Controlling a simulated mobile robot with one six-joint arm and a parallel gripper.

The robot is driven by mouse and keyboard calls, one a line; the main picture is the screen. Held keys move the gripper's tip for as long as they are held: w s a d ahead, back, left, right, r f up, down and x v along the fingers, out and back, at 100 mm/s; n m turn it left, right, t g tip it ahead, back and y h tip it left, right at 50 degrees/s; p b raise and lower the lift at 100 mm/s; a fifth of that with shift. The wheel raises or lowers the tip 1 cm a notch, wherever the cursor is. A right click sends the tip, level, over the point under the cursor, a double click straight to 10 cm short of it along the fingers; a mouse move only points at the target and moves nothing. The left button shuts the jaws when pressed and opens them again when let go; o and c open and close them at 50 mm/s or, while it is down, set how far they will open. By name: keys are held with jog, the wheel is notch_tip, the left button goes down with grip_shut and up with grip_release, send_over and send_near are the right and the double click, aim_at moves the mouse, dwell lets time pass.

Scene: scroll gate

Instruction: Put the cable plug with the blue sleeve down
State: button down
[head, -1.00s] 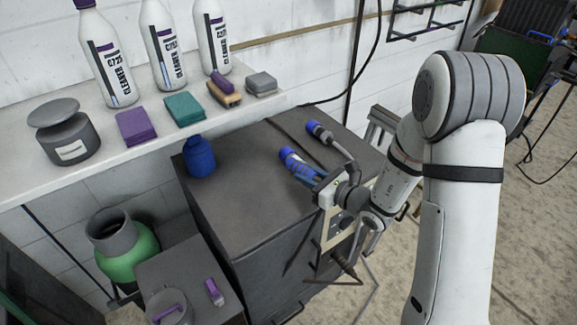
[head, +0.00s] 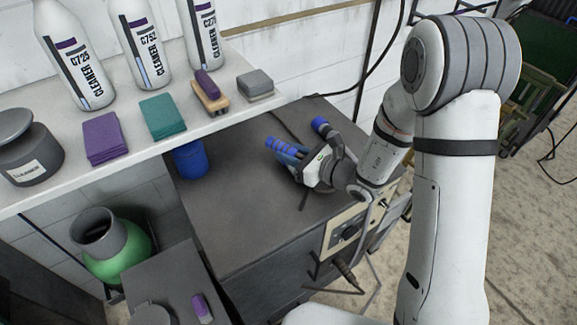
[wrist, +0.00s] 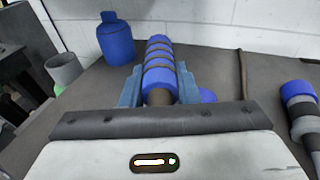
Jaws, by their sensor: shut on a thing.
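My gripper (head: 292,157) reaches over the dark cabinet top (head: 235,225). Its blue fingers are shut on the cable plug with the ribbed blue sleeve (head: 280,146). In the wrist view the blue sleeve (wrist: 158,60) points forward between the fingers (wrist: 160,86), with a brown section of plug nearer the palm. The plug is held low and lengthwise; I cannot tell whether it touches the cabinet top. A second blue-ended, grey-banded piece (wrist: 302,108) is to the right of the gripper.
A blue jar (head: 190,160) stands left of the plug, partly under the shelf edge. The shelf (head: 190,125) holds cleaner bottles, cloths and a brush. A socket panel (head: 345,228) is on the cabinet's side. The front left of the cabinet top is clear.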

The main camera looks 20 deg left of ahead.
notch_tip(320, 180, down, 2)
jog(key=shift+w+f, duration=0.1)
jog(key=shift+f, duration=0.1)
jog(key=shift+a+f+p, duration=0.1)
jog(key=shift+f+p, duration=0.3)
jog(key=shift+f, duration=1.85)
jog(key=shift+f, duration=0.15)
jog(key=shift+s+f+b, duration=0.2)
jog(key=shift+f+b, duration=0.15)
jog(key=shift+b, duration=0.2)
jog(key=shift+f, duration=0.1)
